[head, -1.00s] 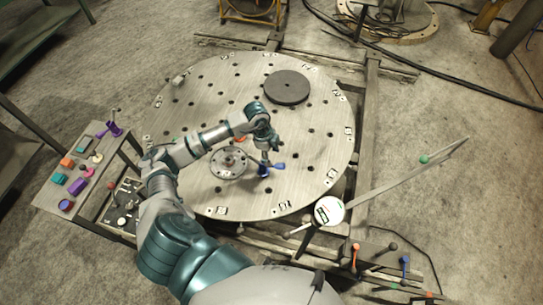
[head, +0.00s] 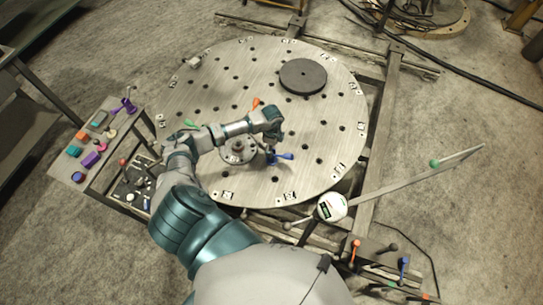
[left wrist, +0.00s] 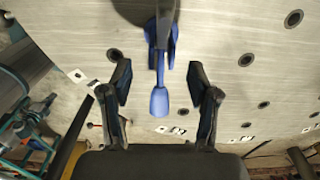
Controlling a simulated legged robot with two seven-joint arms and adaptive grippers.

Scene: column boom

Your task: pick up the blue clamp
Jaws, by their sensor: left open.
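The blue clamp (head: 284,157) stands on the round perforated plate (head: 215,75), beside a small flanged disc (head: 238,151). My left gripper (head: 270,146) is over the clamp in the head view and partly covers it. In the left wrist view, the clamp's blue handle (left wrist: 160,101) lies between the two spread black fingers of the left gripper (left wrist: 159,75), with a gap on both sides. The clamp's upper part runs past the top edge of that view. My right gripper is not in view.
A dark disc (head: 303,76) lies on the plate at the back right. Orange (head: 256,103) and green (head: 190,124) handles show near my arm. A dial gauge (head: 331,207) stands at the plate's front edge. A side table (head: 62,170) with several coloured parts is at left.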

